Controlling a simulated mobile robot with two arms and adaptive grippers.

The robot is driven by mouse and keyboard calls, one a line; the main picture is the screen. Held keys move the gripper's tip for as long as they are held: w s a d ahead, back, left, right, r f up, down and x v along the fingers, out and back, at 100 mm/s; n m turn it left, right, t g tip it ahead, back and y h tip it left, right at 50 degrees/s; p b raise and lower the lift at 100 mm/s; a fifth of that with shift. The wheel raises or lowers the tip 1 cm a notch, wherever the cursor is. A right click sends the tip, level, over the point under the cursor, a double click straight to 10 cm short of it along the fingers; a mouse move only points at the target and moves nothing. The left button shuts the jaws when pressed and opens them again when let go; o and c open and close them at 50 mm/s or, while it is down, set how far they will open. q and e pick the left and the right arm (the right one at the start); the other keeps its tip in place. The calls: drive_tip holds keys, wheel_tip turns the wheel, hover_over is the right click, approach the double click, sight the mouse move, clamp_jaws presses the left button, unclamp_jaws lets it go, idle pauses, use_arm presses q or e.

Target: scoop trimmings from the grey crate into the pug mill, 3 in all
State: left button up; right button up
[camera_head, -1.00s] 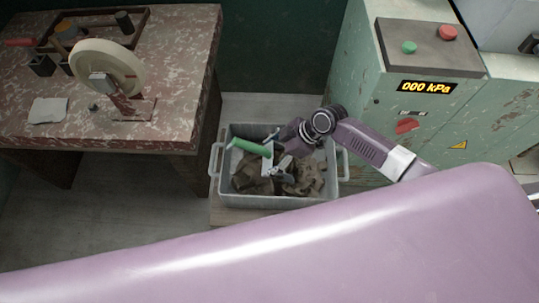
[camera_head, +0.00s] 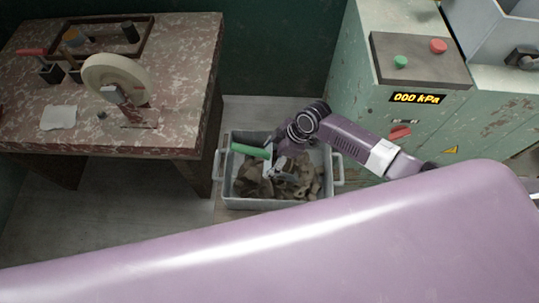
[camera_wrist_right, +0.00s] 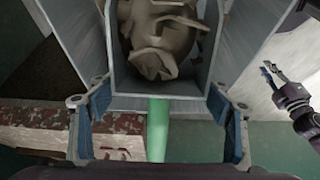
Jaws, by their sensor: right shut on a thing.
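The grey crate (camera_head: 228,180) stands low between the table and the machine, with brown-grey trimmings (camera_head: 295,184) inside. My right gripper (camera_head: 272,160) is over the crate, shut on a scoop by its green handle (camera_head: 250,151). In the right wrist view the handle (camera_wrist_right: 158,130) runs between the blue-padded fingers, and clay pieces (camera_wrist_right: 165,40) lie in the grey scoop (camera_wrist_right: 160,86). The head view does not show clearly whether the scoop touches the pile. The pug mill (camera_head: 340,100) is the worn green machine at right, reading 000 kPa. My left gripper (camera_wrist_right: 268,77) shows small in the wrist view; its opening is unclear.
A red mottled table (camera_head: 180,70) at left carries a pale wheel (camera_head: 117,77), a tool tray (camera_head: 95,25) and a white cloth-like piece (camera_head: 58,117). The machine has a green button (camera_head: 400,62) and a red one (camera_head: 438,46). Bare floor lies left of the crate.

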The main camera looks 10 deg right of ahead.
sight(267, 153)
drive_tip(key=shift+r+g+h+p, duration=0.2)
drive_tip(key=shift+r+h+p, duration=0.4)
drive_tip(key=shift+r+p, duration=0.9)
drive_tip(key=shift+r+g+h+p, duration=0.2)
drive_tip(key=shift+r+h+p, duration=0.4)
drive_tip(key=shift+r+p, duration=0.85)
drive_tip(key=r+h+p, duration=0.1)
drive_tip(key=p, duration=0.2)
drive_tip(key=shift+a+r, duration=0.1)
drive_tip(key=shift+r, duration=0.15)
drive_tip(key=shift+r+g+h+p, duration=0.3)
drive_tip(key=shift+r+h+p, duration=0.4)
drive_tip(key=shift+p, duration=0.25)
